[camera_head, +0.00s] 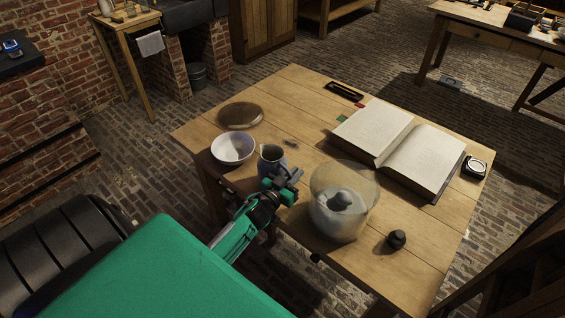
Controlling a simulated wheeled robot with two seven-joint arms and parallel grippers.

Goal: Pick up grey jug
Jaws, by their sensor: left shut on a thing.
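The grey jug (270,158) is at the left front part of the wooden table, between a white bowl and a glass jar. My left gripper (283,184) reaches in from the lower left and is shut on the jug's near side. The gripper hides the jug's lower near part, so I cannot tell whether its base touches the table. The jug looks upright. My right gripper is not in view.
The white bowl (233,148) stands left of the jug. The large glass jar (342,200) stands close to its right. An open book (400,146) lies behind the jar. A small dark knob (397,239) is near the front edge. A round board (241,115) lies at the back left.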

